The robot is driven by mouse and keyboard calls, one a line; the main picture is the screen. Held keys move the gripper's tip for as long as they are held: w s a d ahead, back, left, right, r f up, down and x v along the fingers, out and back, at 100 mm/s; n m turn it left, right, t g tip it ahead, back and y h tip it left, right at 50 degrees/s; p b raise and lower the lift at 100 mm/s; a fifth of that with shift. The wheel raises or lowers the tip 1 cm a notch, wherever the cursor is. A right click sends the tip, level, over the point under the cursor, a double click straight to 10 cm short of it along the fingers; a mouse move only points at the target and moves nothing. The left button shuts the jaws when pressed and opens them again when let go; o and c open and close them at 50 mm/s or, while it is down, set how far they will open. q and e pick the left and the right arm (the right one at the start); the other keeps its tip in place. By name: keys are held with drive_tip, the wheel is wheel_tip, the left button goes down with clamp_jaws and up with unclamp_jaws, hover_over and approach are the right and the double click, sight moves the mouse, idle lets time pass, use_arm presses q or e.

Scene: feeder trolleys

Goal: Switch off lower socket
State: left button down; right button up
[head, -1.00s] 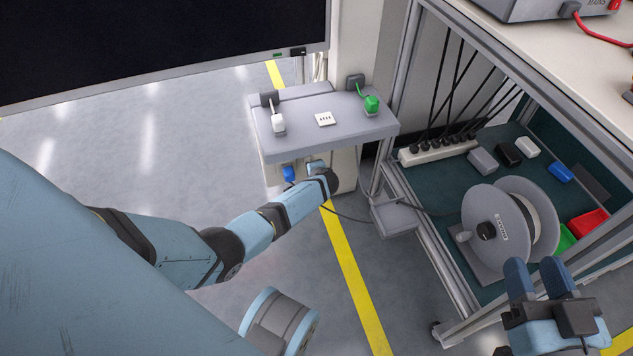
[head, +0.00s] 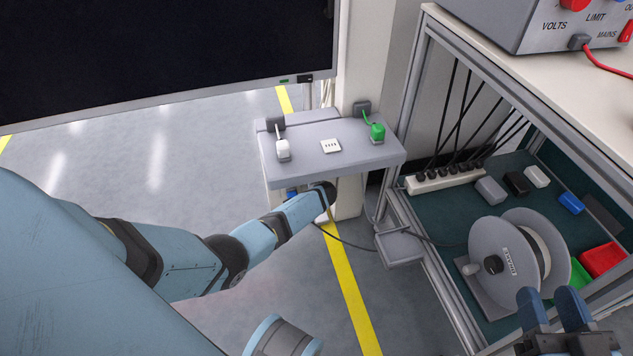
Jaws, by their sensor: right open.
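A grey shelf (head: 310,166) on a pale post carries a white plug (head: 283,150) and a green plug (head: 377,132). Grey sockets show behind them, at the left (head: 275,122) and at the right (head: 362,107). I cannot make out a lower socket; the space under the shelf is mostly hidden by the shelf and my left arm. A small blue part (head: 292,195) shows just below the shelf; I cannot tell what it is. My left wrist reaches under the shelf's front edge, and its gripper is hidden. My right gripper (head: 555,298) is open and empty at the lower right.
A framed trolley at the right holds a cable reel (head: 500,262), a power strip (head: 445,180) and a red bin (head: 603,260). A power supply (head: 550,22) stands on its top. A dark screen (head: 165,50) is at the upper left. A cable hangs below the shelf.

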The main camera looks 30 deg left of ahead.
use_arm(q)
drive_tip(key=shift+w+r+p, duration=0.1)
drive_tip(key=shift+r+p, duration=0.3)
drive_tip(key=shift+r, duration=0.45)
use_arm(e)
drive_tip(key=shift+w+a+r, duration=0.1)
drive_tip(key=shift+r, duration=0.7)
